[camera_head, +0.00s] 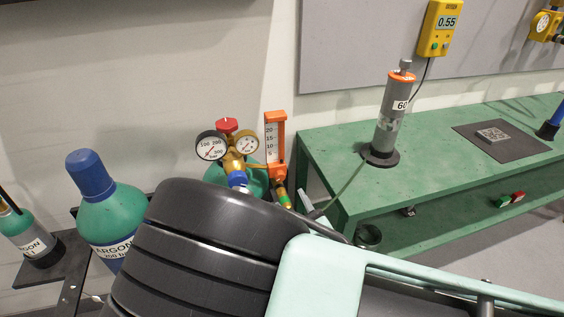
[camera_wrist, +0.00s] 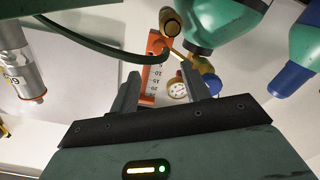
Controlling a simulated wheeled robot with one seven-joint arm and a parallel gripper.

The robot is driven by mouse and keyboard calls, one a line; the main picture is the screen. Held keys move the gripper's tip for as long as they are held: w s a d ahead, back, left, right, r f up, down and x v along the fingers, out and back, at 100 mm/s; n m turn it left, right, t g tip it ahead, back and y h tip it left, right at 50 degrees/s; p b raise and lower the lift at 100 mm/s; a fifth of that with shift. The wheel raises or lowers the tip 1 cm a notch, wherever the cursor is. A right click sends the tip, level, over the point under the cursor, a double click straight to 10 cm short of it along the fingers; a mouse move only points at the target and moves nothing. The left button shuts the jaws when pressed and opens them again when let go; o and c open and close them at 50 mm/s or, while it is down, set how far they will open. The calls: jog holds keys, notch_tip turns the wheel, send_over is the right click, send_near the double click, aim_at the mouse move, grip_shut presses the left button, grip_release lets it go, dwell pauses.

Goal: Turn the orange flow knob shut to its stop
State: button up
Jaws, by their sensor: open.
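The orange flow meter (camera_head: 275,134) stands upright on the brass regulator in the head view, with a scale on its face. In the wrist view the flow meter (camera_wrist: 153,73) shows upside down between the fingers of my gripper (camera_wrist: 160,72). The gripper is open and empty. I cannot tell whether a finger touches anything.
Two round gauges (camera_head: 211,146) and a red knob (camera_head: 227,125) sit beside the flow meter. A green bench (camera_head: 330,150) holds a grey cylinder (camera_head: 392,115) and a hose (camera_head: 350,182) to the right.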

aim_at(280, 178)
jog(key=p+x, duration=0.1)
jog(key=x, duration=0.7)
jog(key=shift+w+p, duration=0.2)
jog(key=shift+p, duration=0.1)
jog(key=c, duration=1)
